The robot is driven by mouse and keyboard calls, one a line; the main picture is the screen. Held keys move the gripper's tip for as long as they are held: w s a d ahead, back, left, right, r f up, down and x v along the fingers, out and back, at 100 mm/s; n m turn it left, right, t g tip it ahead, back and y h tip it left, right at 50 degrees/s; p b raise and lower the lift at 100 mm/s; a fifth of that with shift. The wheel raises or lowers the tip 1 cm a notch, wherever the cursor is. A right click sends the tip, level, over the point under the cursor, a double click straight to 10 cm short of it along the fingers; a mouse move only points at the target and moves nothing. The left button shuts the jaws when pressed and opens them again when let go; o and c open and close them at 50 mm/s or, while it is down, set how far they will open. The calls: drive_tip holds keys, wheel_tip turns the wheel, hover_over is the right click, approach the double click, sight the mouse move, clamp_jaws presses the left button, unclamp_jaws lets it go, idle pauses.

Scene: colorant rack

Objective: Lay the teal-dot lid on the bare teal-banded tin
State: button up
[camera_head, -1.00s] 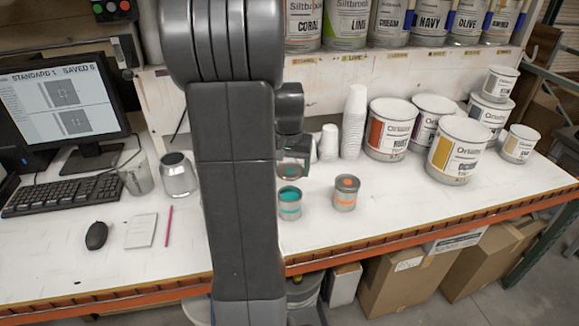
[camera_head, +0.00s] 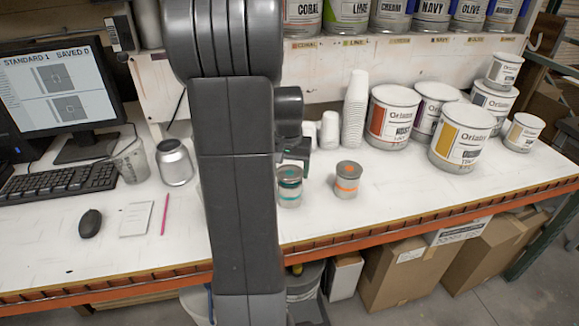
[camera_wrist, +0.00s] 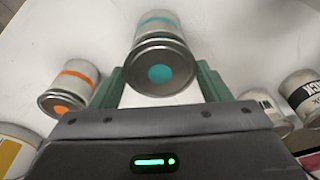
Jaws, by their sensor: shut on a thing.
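The teal-dot lid (camera_wrist: 161,74) is a grey metal disc with a teal dot, between the two green fingers of my gripper (camera_wrist: 158,80) in the wrist view. My gripper is shut on it. The teal-banded tin (camera_wrist: 157,21) is directly under the lid. In the head view the lid (camera_head: 290,172) lies at the top of the tin (camera_head: 290,196), level and with no clear gap; whether it is fully seated I cannot tell. The tin stands upright. My gripper (camera_head: 296,152) is just above it, partly hidden by my arm.
An orange-banded tin (camera_head: 347,182) with an orange-dot lid stands close to the right. White cups (camera_head: 355,110) and large paint cans (camera_head: 393,117) stand behind and to the right. A metal cup (camera_head: 176,163), mouse (camera_head: 90,223) and keyboard (camera_head: 60,185) are left.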

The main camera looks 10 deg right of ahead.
drive_tip(key=shift+f+b, duration=0.55)
drive_tip(key=shift+f, duration=0.25)
idle(0.4)
drive_tip(key=o, duration=1)
drive_tip(key=shift+r, duration=0.15)
wheel_tip(320, 180, up, 14)
drive_tip(key=s, duration=0.2)
drive_tip(key=shift+a+f+b, duration=0.25)
drive_tip(key=shift+a+b, duration=0.1)
drive_tip(key=shift+a, duration=0.05)
drive_tip(key=shift+f, duration=0.1)
